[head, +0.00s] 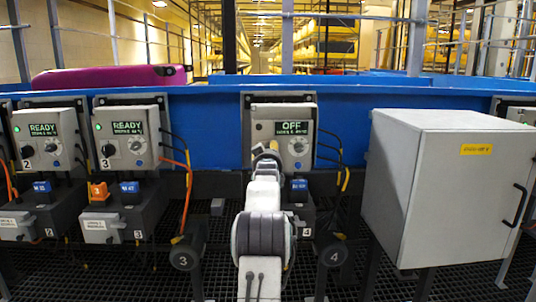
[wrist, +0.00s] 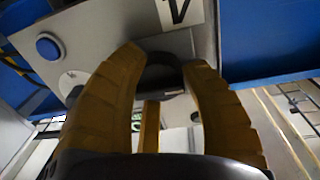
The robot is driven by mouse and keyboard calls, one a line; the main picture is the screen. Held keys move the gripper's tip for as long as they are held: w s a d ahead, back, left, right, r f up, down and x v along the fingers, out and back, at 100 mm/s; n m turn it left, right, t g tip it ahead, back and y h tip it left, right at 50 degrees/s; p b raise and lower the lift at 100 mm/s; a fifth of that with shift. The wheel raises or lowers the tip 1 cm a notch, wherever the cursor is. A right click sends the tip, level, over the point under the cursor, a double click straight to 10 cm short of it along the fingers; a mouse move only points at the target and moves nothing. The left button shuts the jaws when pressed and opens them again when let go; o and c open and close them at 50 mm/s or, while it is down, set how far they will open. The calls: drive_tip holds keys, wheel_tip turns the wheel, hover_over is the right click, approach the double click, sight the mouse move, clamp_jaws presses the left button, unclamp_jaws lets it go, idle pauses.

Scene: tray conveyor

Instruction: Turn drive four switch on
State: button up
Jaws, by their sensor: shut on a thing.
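The drive four box (head: 310,110) is a grey control box on the blue conveyor side, and its screen (head: 293,128) reads OFF. My gripper (head: 267,150) is at the lower left of its face and hides that part in the head view. In the wrist view, the brown fingers of my gripper (wrist: 165,62) are closed around the sides of a black switch (wrist: 160,75) on the grey panel. The exact turn of the switch is hard to tell. A blue button (wrist: 49,47) is left of the fingers, and part of a number label (wrist: 178,10) shows above.
Drive three box (head: 150,112) and another box (head: 68,120) to the left show READY with green lights. A large grey cabinet (head: 430,190) stands close on the right. Orange and black cables hang beside the boxes. A magenta case (head: 110,78) lies on the conveyor behind.

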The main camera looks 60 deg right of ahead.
drive_tip(key=shift+c, duration=0.7)
drive_tip(key=shift+r, duration=0.1)
drive_tip(key=shift+r+m+p, duration=0.1)
drive_tip(key=shift+m+p, duration=0.3)
drive_tip(key=shift+m, duration=0.3)
drive_tip(key=m+p, duration=0.1)
drive_tip(key=m, duration=0.4)
drive_tip(key=shift+m+p, duration=0.35)
drive_tip(key=shift+m, duration=0.05)
drive_tip(key=shift+w+r, duration=0.1)
